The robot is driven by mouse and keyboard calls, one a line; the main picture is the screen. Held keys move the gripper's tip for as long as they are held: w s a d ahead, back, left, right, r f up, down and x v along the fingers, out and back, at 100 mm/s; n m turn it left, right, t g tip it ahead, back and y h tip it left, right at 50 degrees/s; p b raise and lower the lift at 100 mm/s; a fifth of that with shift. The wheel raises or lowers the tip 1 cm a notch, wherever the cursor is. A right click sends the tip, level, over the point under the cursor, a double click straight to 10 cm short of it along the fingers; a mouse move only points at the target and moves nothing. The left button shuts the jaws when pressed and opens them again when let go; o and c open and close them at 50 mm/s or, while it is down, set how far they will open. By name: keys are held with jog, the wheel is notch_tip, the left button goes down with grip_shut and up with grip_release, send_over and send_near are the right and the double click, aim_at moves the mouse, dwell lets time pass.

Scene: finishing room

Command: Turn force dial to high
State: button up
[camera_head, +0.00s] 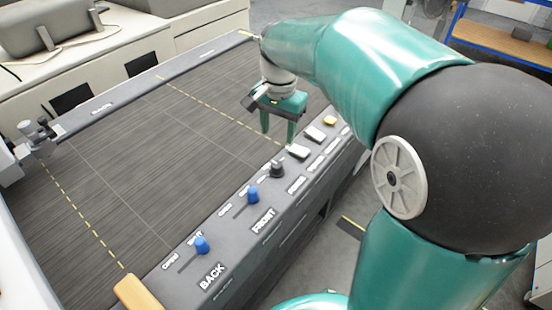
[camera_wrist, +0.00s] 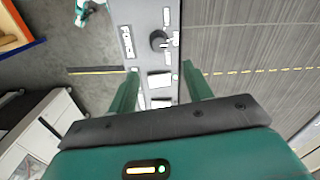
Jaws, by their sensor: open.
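The force dial is a dark round knob (camera_head: 277,169) on the grey control panel (camera_head: 232,240), just right of the blue sliders in the head view. In the wrist view the dial (camera_wrist: 158,40) sits at the top centre, beside a label that appears to read FORCE (camera_wrist: 127,42). Its setting is too small to read. My gripper (camera_head: 278,137) is above the panel's far part, just beyond the dial. In the wrist view its two green fingers (camera_wrist: 160,70) are spread apart and empty, with the dial ahead of their tips and not between them.
Two blue slider knobs (camera_head: 253,194) (camera_head: 201,244) stand up from the panel, labelled FRONT and BACK. White buttons (camera_head: 298,152) (camera_head: 315,134) and a yellow button (camera_head: 330,120) lie farther along it. A flat, dark, slatted bed (camera_head: 140,140) beside the panel is clear.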

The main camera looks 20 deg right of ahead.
aim_at(277, 164)
notch_tip(277, 164, down, 12)
jog(key=shift+a+r, duration=0.1)
jog(key=shift+r, duration=0.05)
jog(key=shift+s, duration=0.1)
jog(key=shift+c, duration=0.4)
jog(key=c, duration=0.9)
jog(key=shift+n, duration=0.4)
jog(key=n, duration=0.4)
jog(key=shift+r+n, duration=0.1)
jog(key=shift+n, duration=0.3)
jog(key=n, duration=0.6)
jog(key=shift+n, duration=0.3)
